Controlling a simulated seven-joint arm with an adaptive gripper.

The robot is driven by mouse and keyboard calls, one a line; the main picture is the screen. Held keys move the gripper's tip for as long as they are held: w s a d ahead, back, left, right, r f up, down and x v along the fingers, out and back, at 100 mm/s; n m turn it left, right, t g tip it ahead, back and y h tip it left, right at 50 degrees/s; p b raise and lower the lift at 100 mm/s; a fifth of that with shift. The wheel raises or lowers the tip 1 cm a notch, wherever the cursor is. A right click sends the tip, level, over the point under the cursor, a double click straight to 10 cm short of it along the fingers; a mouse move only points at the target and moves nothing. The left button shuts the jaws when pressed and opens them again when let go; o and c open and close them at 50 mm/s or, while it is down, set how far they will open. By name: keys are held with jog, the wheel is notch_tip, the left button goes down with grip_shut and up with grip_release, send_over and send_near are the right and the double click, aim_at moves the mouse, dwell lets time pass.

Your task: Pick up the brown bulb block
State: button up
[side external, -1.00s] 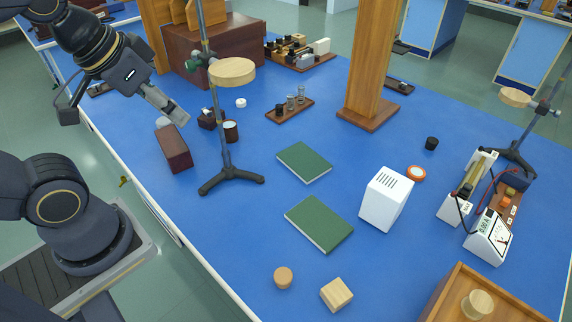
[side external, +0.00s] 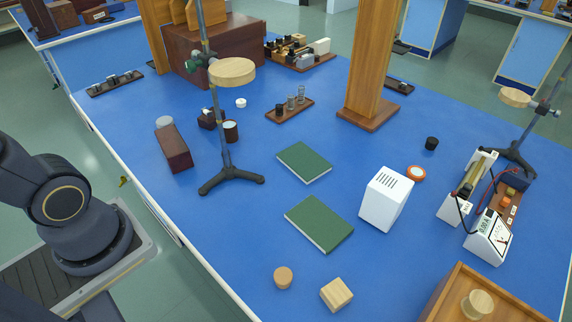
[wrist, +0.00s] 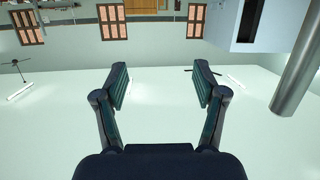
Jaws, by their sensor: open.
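A small dark brown block (side external: 210,119) with a little pale tip on top, seemingly a bulb, sits on the blue bench behind the stand's rod. A longer red-brown block (side external: 175,148) lies nearer the bench's left edge, with a grey rounded piece (side external: 164,122) at its far end. I cannot tell for certain which is the bulb block. My gripper (wrist: 158,74) is open and empty in the wrist view, with its fingers spread apart. It is out of the side view, and neither block shows in the wrist view.
A tripod stand (side external: 228,175) with a round wooden disc (side external: 232,71) rises close beside both blocks. A brown cup (side external: 231,132) stands by the small block. Green books (side external: 319,223) and a white box (side external: 386,199) lie rightward. The wrist view shows a pale room surface, seemingly the ceiling.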

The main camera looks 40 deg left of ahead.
jog(key=w+a+r+n+t+y, duration=0.2)
jog(key=w+a+r+y, duration=0.2)
jog(key=a+r, duration=0.3)
jog(key=w+a+r+n+t+y, duration=0.2)
jog(key=w+a+r+y, duration=0.15)
jog(key=a+r, duration=0.35)
jog(key=w+a+f, duration=0.2)
jog(key=w, duration=0.2)
jog(key=w+a+f+m+g+h, duration=0.2)
jog(key=w+a+f+g, duration=0.1)
jog(key=f, duration=0.6)
jog(key=w+a+f+m+g+h, duration=0.2)
jog(key=w+f+g+h, duration=0.1)
jog(key=f, duration=0.6)
jog(key=m+g+h, duration=0.1)
jog(key=g+h, duration=0.3)
jog(key=g, duration=0.9)
send_over(204, 111)
notch_tip(204, 111, down, 31)
jog(key=shift+f, duration=8.1)
jog(key=c, duration=1.3)
